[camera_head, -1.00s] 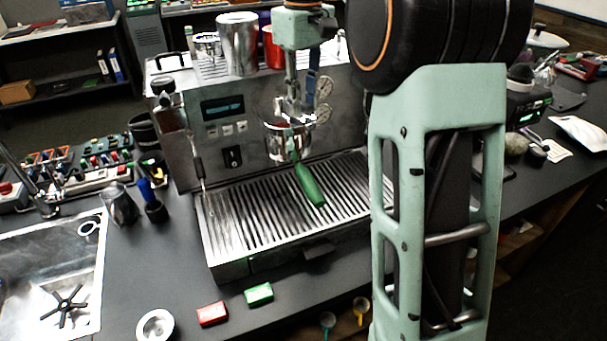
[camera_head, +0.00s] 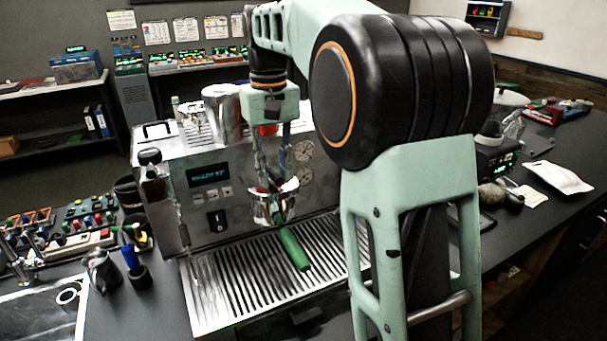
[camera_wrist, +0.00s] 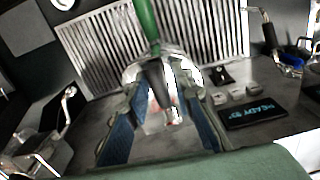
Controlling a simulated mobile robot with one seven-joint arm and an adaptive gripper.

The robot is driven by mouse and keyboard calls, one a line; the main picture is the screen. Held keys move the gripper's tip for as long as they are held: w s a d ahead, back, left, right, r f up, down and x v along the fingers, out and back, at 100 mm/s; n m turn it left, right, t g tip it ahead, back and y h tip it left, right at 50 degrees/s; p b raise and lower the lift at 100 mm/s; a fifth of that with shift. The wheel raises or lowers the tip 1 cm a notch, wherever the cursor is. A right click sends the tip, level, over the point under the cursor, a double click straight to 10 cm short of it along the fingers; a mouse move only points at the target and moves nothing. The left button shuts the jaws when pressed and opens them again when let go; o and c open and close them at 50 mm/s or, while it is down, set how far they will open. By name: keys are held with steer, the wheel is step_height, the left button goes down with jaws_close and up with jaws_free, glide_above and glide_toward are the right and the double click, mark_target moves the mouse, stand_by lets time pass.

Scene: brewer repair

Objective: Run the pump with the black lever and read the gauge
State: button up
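The steel espresso machine (camera_head: 150,190) stands on the dark counter, its lit display (camera_head: 208,175) showing text that looks like "READY". Two round gauges, an upper one (camera_head: 303,150) and a lower one (camera_head: 306,175), sit on its front; their needles are too small to read. A dark tapered lever with a shiny end (camera_wrist: 157,88) shows at the group head in the wrist view, and it looks like the black lever. My gripper (camera_wrist: 160,108) points down at the group, its blue-padded fingers apart on either side of the lever. Contact cannot be told.
The green-handled portafilter (camera_head: 293,248) sticks out below the group, over the slatted drip tray (camera_head: 225,290). A black rocker switch (camera_head: 216,222) is on the front panel. My arm hides the machine's right side.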

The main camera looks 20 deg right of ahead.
steer(key=shift+s+a+r+m+p, duration=0.1)
steer(key=shift+a+r+m+p, duration=0.05)
steer(key=shift+a+m+p, duration=1.1)
steer(key=shift+a+m, duration=0.1)
steer(key=shift+m, duration=0.4)
steer(key=shift+a+m+p, duration=0.2)
steer(key=shift+a+m, duration=0.05)
steer(key=shift+m, duration=0.4)
stand_by(4.9)
